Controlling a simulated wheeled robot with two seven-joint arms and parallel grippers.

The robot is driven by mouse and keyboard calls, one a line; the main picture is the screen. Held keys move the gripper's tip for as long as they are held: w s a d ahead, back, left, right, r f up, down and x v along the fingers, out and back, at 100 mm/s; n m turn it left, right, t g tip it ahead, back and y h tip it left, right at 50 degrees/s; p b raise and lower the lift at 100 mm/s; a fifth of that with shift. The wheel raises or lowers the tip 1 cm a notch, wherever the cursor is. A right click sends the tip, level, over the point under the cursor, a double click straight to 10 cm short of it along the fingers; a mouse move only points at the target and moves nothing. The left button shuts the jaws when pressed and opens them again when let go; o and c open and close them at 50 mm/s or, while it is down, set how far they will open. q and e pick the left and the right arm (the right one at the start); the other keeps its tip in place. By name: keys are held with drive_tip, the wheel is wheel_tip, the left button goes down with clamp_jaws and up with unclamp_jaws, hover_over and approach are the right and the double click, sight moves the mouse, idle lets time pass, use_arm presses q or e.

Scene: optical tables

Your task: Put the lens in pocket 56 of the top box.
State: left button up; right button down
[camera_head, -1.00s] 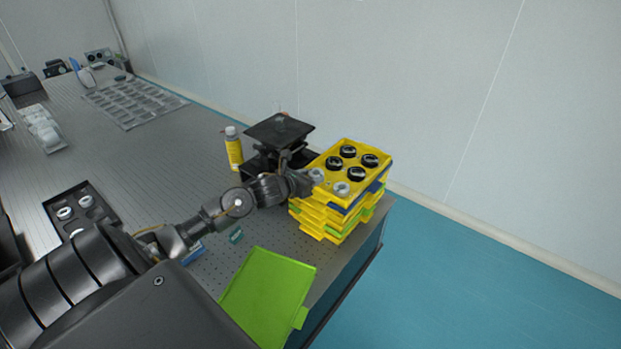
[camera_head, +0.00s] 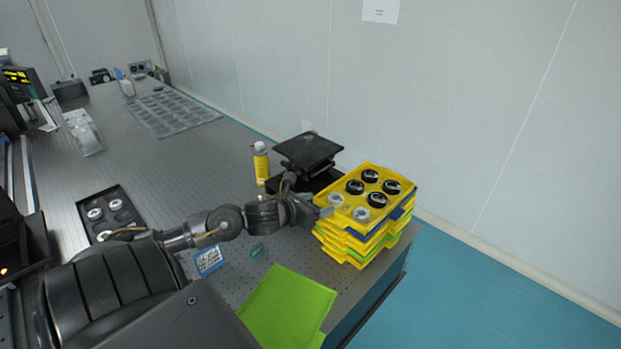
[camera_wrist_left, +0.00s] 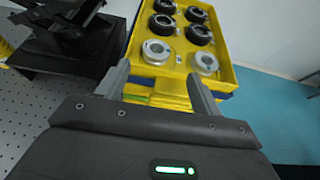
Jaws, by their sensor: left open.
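The top box (camera_head: 380,174) is yellow and crowns a stack at the table's right end. Several round pieces sit in its pockets: black-rimmed ones farther back and two silver ones in the near row. The near-left silver lens (camera_head: 336,200) also shows in the left wrist view (camera_wrist_left: 156,51), seated in its pocket. The other silver piece (camera_wrist_left: 205,63) is to its right. I cannot read pocket numbers. My left gripper (camera_head: 318,211) is open at the box's near-left edge. In the left wrist view its fingers (camera_wrist_left: 158,82) stand apart, with nothing between them but the box's near edge beyond.
A black lifting stand (camera_head: 309,148) and a yellow bottle (camera_head: 261,164) stand behind my left arm. A green lid-like panel (camera_head: 288,305) lies at the near table edge. A black tray (camera_head: 110,212) holding round pieces is at left.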

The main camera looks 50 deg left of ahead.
use_arm(q)
drive_tip(key=shift+v, duration=1.3)
drive_tip(key=shift+r, duration=0.25)
drive_tip(key=shift+w+d+f, duration=0.1)
